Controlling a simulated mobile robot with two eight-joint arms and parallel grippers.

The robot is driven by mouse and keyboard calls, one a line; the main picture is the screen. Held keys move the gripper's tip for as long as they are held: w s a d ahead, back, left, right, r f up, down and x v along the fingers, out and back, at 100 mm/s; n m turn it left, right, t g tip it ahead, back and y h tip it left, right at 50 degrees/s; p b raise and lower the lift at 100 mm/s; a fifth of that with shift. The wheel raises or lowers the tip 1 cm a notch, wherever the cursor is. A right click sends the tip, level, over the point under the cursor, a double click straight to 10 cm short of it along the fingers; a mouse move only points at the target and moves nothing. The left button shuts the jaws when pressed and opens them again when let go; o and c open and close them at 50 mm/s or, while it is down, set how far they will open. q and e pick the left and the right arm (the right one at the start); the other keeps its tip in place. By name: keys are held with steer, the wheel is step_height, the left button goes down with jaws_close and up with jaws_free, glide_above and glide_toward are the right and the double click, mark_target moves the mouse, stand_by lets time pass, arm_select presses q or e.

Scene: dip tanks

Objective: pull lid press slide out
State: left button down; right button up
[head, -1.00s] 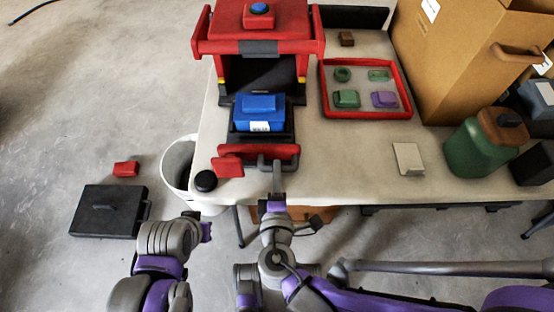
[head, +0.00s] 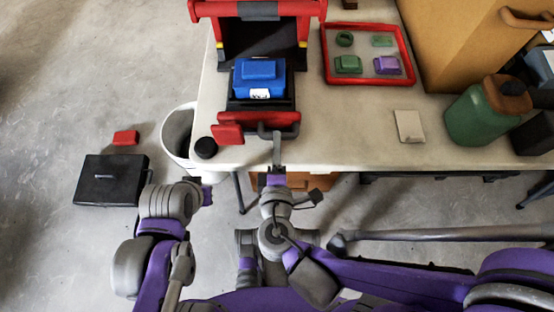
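The red press (head: 212,12) stands on the table, its dark opening facing me. Its black slide (head: 285,103) sticks out of the opening, with a red front (head: 240,119) and a grey handle (head: 262,130). A blue lid-like block (head: 259,78) with a white label sits on the slide. My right gripper (head: 277,148) reaches the right end of the handle from the near side and appears to touch it. Its fingers are seen edge-on, so their opening is hidden. My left gripper (head: 207,194) is off the table's near left edge, apart from everything, its fingers unclear.
A red-rimmed tray (head: 366,82) with several green and purple pieces lies right of the press. A cardboard box (head: 450,50), green canister (head: 478,115) and white card (head: 409,126) are farther right. A white bin (head: 177,135) and black lid (head: 112,180) are on the floor at left.

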steer(key=p+v, duration=0.1)
steer(key=v, duration=0.8)
steer(key=shift+s, duration=0.2)
stand_by(0.3)
